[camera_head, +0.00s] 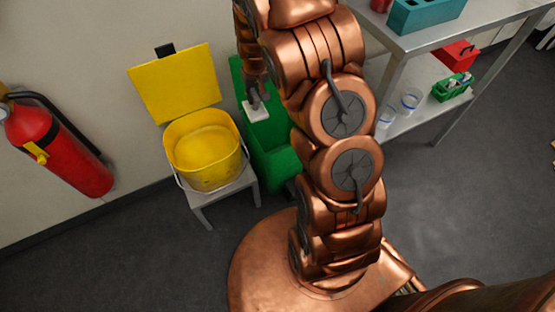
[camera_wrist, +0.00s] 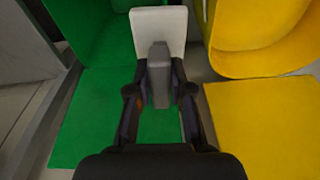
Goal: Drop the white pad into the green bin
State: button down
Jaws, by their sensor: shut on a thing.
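The white pad (camera_head: 256,110) is a small flat piece held at the end of my gripper (camera_head: 254,97). In the wrist view the white pad (camera_wrist: 158,28) stands out past the fingertips of my gripper (camera_wrist: 160,75), which is shut on it. The green bin (camera_head: 270,150) stands right of the yellow bucket, partly hidden by my arm. The pad is over the green bin's opening in the head view. In the wrist view the green bin (camera_wrist: 100,40) lies behind and around the pad. How high the pad is above the bin floor I cannot tell.
A yellow bucket (camera_head: 205,150) with its lid raised sits on a small grey stool (camera_head: 225,190), close beside the green bin. A red fire extinguisher (camera_head: 60,150) is on the left wall. A metal table (camera_head: 440,40) with a lower shelf stands right.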

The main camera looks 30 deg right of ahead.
jog(key=d+f+m+b, duration=0.1)
jog(key=d+f+b, duration=1.1)
jog(key=f+b, duration=0.2)
jog(key=shift+s+f+b, duration=0.15)
jog(key=shift+f+b, duration=0.05)
jog(key=shift+b, duration=0.15)
jog(key=c, duration=1)
grip_release()
jog(key=shift+r, duration=0.1)
jog(key=shift+s+a+r, duration=0.1)
jog(key=shift+s+r, duration=0.15)
jog(key=shift+r, duration=1.7)
jog(key=shift+s+r, duration=0.2)
jog(key=shift+r, duration=1.75)
jog(key=shift+s+a+r, duration=0.1)
jog(key=shift+s+r, duration=0.15)
jog(key=shift+r, duration=1.7)
